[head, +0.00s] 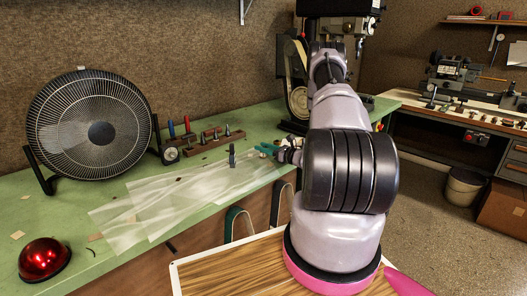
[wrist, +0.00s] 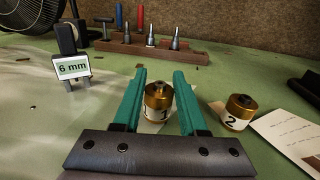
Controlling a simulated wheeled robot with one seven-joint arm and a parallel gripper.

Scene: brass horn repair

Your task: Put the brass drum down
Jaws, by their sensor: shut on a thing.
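The brass drum (wrist: 158,101), a small gold cylinder labelled 1 with a dark hub on top, sits between the two teal fingers of my gripper (wrist: 159,76) in the wrist view. The gripper is shut on it, and the drum looks upright. I cannot tell whether its base touches the green bench. A second brass drum labelled 2 (wrist: 239,111) stands apart to the right, beside a white paper. In the head view my gripper (head: 268,149) is low over the bench, and the drums cannot be made out there.
A wooden rack (wrist: 155,52) of bits stands behind the drums. A gauge reading 6 mm (wrist: 73,68) stands at the left. In the head view, a black fan (head: 95,125) and a red dome (head: 44,259) are on the green bench (head: 85,205), with clear sheets in the middle.

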